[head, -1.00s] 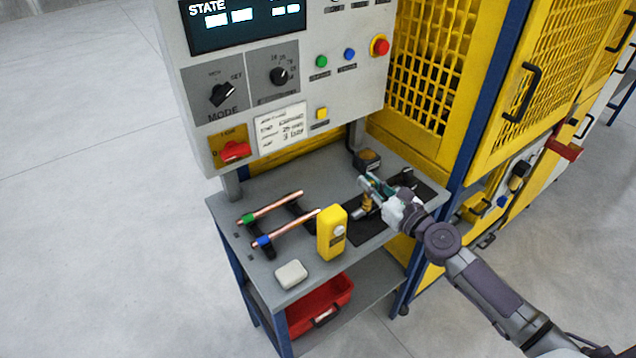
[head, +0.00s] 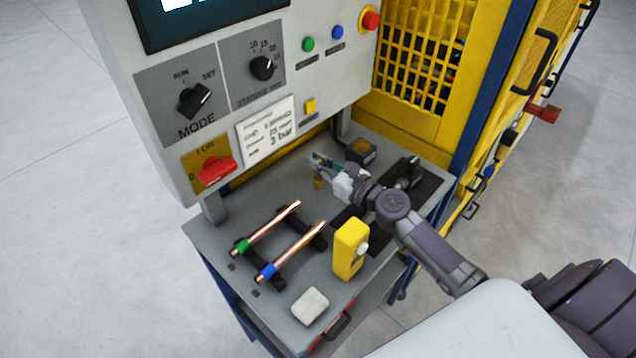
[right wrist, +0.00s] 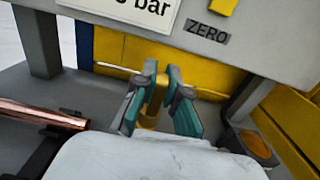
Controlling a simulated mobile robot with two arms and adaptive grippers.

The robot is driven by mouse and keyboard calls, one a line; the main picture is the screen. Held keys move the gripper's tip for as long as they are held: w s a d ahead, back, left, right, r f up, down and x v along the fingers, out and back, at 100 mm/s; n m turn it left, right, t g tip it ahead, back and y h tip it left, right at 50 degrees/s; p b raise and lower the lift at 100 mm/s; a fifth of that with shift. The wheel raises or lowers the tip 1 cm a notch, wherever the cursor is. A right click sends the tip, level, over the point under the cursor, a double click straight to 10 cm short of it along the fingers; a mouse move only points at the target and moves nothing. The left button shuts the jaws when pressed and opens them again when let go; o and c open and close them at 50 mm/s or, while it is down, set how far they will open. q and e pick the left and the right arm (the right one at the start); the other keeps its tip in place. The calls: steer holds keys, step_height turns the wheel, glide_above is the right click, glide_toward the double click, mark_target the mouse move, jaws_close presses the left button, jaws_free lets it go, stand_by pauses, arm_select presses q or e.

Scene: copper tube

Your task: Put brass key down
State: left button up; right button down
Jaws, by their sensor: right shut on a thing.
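My right gripper (head: 320,162) reaches over the back part of the grey bench (head: 290,192), below the control panel. It is shut on the brass key (head: 318,182), which hangs below the fingertips in the head view. In the right wrist view the brass key (right wrist: 150,116) shows as a gold piece between the teal-padded fingers (right wrist: 160,98). I cannot tell whether its lower end touches the bench. My left gripper is out of view.
Two copper tubes, one with a green band (head: 268,228) and one with a blue band (head: 292,250), lie on black holders. A yellow handheld device (head: 349,248), a white block (head: 310,306) and a dark box (head: 361,152) stand on the bench. The control panel (head: 215,60) overhangs behind.

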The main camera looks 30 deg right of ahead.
mark_target(322, 177)
steer(key=shift+w+a+f+b, duration=0.15)
steer(key=shift+f+b, duration=0.4)
steer(key=shift+f, duration=0.7)
steer(key=shift+f+b, duration=0.3)
steer(key=shift+f, duration=0.65)
steer(key=c, duration=1.2)
jaws_free()
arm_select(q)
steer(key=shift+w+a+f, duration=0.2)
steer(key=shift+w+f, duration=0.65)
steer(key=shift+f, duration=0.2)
